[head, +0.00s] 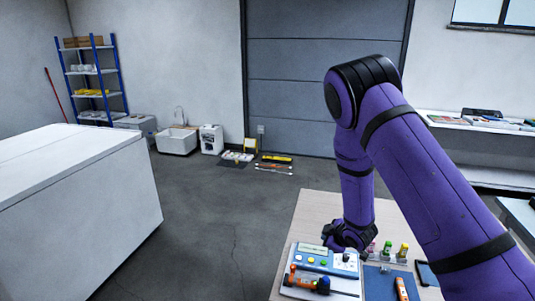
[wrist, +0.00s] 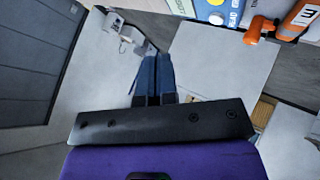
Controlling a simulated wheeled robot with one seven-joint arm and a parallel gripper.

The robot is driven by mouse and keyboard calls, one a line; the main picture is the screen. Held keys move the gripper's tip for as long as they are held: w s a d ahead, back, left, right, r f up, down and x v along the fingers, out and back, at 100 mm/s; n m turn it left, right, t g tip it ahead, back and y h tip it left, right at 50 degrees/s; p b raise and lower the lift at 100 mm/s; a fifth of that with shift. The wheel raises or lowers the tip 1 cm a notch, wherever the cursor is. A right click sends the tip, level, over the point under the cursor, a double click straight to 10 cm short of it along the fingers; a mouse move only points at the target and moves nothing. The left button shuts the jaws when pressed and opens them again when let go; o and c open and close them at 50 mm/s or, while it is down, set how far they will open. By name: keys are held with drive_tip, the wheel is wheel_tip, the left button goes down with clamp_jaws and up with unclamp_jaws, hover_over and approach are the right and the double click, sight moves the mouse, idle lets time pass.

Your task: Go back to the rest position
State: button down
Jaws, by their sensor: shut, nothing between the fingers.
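My gripper (head: 348,240) is at the end of my purple arm in the head view, low over the table beside the blue-grey instrument. Its fingers are hard to make out there. In the wrist view, the two dark blue fingers (wrist: 153,66) lie side by side, closed together with nothing between them. The instrument (head: 306,262) has a small screen and coloured buttons and stands on the wooden table (head: 312,212). An orange and black tool (head: 308,282) lies at its front. Part of the instrument (wrist: 215,10) and an orange tool (wrist: 298,18) also show in the wrist view.
Small green (head: 387,248) and yellow-topped (head: 403,250) containers stand right of my gripper. A blue mat (head: 378,284) bears an orange item (head: 401,288). A white counter (head: 75,190) stands at left. The floor (head: 215,215) between counter and table is open.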

drive_tip(key=s+d+r+m+h, duration=0.1)
drive_tip(key=s+d+r+m, duration=0.15)
drive_tip(key=r, duration=0.75)
drive_tip(key=s+d+r+m+h, duration=0.1)
drive_tip(key=s+d+r+m, duration=0.15)
drive_tip(key=r, duration=0.65)
drive_tip(key=s+d+r+m+h, duration=0.1)
drive_tip(key=s+d+r+m, duration=0.15)
drive_tip(key=r, duration=0.75)
drive_tip(key=s+r+m+g, duration=0.1)
drive_tip(key=s+r, duration=0.3)
drive_tip(key=s, duration=0.6)
drive_tip(key=s+r+m+g, duration=0.1)
drive_tip(key=s+r, duration=0.3)
drive_tip(key=s, duration=0.6)
drive_tip(key=s+r+m+g, duration=0.1)
drive_tip(key=s+r+m, duration=0.2)
drive_tip(key=s, duration=0.7)
wheel_tip(320, 180, up, 2)
drive_tip(key=shift+a+r, duration=0.1)
drive_tip(key=shift+a, duration=0.3)
